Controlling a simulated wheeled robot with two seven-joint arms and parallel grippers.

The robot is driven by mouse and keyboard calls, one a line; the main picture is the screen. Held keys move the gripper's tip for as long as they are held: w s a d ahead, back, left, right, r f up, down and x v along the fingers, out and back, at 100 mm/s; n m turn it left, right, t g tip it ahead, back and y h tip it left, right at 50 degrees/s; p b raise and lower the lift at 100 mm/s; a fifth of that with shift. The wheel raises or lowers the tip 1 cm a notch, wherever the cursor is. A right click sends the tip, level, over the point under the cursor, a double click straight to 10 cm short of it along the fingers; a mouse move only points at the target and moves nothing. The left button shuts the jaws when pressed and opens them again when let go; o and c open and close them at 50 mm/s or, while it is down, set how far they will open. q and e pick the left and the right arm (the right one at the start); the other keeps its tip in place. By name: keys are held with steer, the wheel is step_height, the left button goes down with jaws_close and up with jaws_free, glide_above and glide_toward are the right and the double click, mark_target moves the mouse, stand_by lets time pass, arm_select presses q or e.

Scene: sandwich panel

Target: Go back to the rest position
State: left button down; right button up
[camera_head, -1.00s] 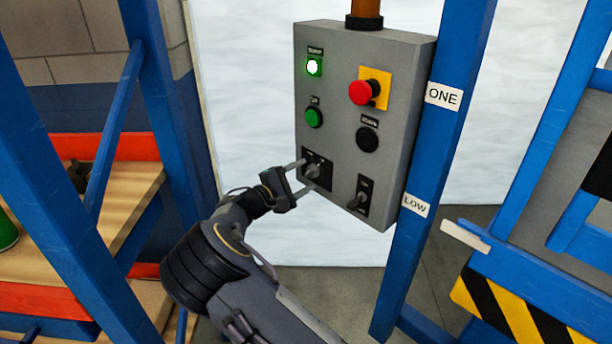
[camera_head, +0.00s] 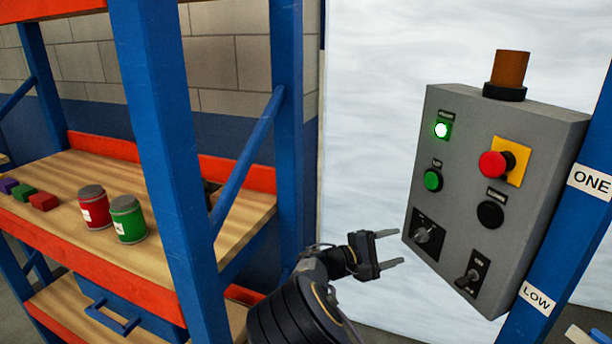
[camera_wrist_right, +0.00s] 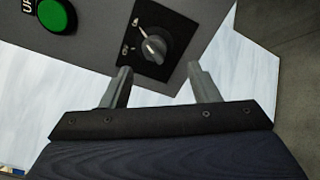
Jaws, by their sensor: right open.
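My right gripper (camera_head: 392,249) is open and empty in the head view, just left of the lower left edge of the grey control panel (camera_head: 462,170). Its fingers point right toward the panel's rotary knob (camera_head: 423,234). In the right wrist view, the open fingers (camera_wrist_right: 160,82) stand apart, with the rotary knob (camera_wrist_right: 154,48) beyond them and clear of them. A lit green lamp (camera_head: 441,130), a green button (camera_head: 433,180), a red emergency button (camera_head: 494,165), a black button (camera_head: 490,214) and a toggle switch (camera_head: 469,277) also sit on the panel. My left gripper does not show.
A blue shelf post (camera_head: 165,170) stands left of my right arm. The wooden shelf (camera_head: 90,180) holds a red can (camera_head: 94,210), a green can (camera_head: 128,222) and small blocks (camera_head: 43,201). A blue post with labels (camera_head: 570,220) stands right of the panel.

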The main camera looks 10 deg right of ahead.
steer(key=s+d+f+m+g+y+p, duration=0.1)
steer(key=s+d+f+m+g+y, duration=0.2)
steer(key=s+y, duration=0.3)
steer(key=s+d+f+m+g+y+p, duration=0.1)
steer(key=s+d+f+m+g+y, duration=0.2)
steer(key=s, duration=0.6)
steer(key=s+a+r+m+t+y+p, duration=0.2)
steer(key=s+a+r+y, duration=0.3)
steer(key=s+a, duration=0.3)
steer(key=s+a+r+m+t+y+p, duration=0.2)
steer(key=s+a+r+t+y, duration=0.3)
steer(key=s, duration=0.7)
steer(key=a+r+y, duration=0.1)
steer(key=a+y, duration=0.1)
steer(key=shift+s+a+r+t, duration=0.3)
steer(key=shift+s+a, duration=0.05)
steer(key=shift+a, duration=0.05)
